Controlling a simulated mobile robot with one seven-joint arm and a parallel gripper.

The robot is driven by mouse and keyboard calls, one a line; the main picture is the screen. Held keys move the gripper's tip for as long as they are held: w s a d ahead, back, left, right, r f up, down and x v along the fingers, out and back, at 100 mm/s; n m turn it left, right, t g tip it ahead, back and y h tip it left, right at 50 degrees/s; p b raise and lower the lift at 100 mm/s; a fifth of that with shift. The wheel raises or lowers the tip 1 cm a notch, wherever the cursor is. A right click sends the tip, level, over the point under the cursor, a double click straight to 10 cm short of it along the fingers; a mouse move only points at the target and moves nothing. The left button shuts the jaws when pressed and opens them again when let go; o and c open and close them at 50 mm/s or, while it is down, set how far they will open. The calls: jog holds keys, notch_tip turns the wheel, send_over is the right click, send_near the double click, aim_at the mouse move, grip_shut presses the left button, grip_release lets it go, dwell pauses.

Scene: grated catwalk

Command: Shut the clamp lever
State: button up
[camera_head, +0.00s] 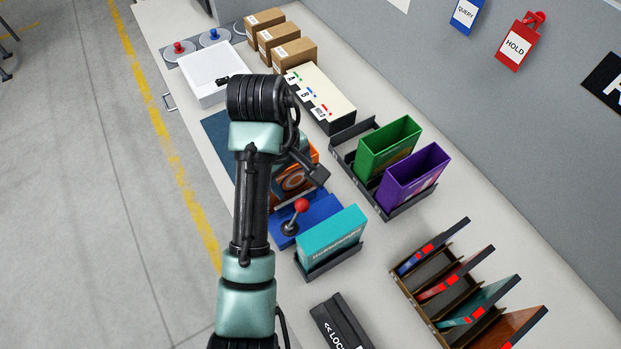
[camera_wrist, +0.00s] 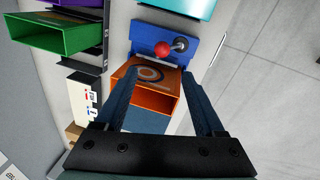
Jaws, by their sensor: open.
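The clamp lever has a red knob (camera_head: 302,205) on a short dark stem and stands on a blue base (camera_head: 318,212). In the wrist view, the red knob (camera_wrist: 162,49) and its grey-black pivot (camera_wrist: 181,43) show against the blue base, beyond my fingertips. An orange open-topped box (camera_wrist: 168,80) with a ring emblem sits against the blue base. My gripper (camera_wrist: 159,73) is open, with its fingers spread over the orange box and nothing held between them.
A teal box (camera_head: 332,240) stands in a dark holder close to the lever. Green (camera_head: 388,146) and purple (camera_head: 414,177) bins stand in a rack to the right. A slotted brown rack (camera_head: 440,285) is at lower right. Bare counter lies between them.

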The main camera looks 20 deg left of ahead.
jog(key=b, duration=0.6)
send_over(301, 204)
jog(key=f, duration=0.4)
jog(key=s+f, duration=0.1)
jog(key=f, duration=0.1)
jog(key=shift+a, duration=0.25)
jog(key=f, duration=0.2)
jog(key=f+p, duration=0.1)
jog(key=f, duration=0.1)
jog(key=w+f, duration=0.1)
jog(key=f, duration=0.1)
jog(key=shift+d+f+p, duration=0.25)
jog(key=shift+f+p, duration=0.1)
grip_shut()
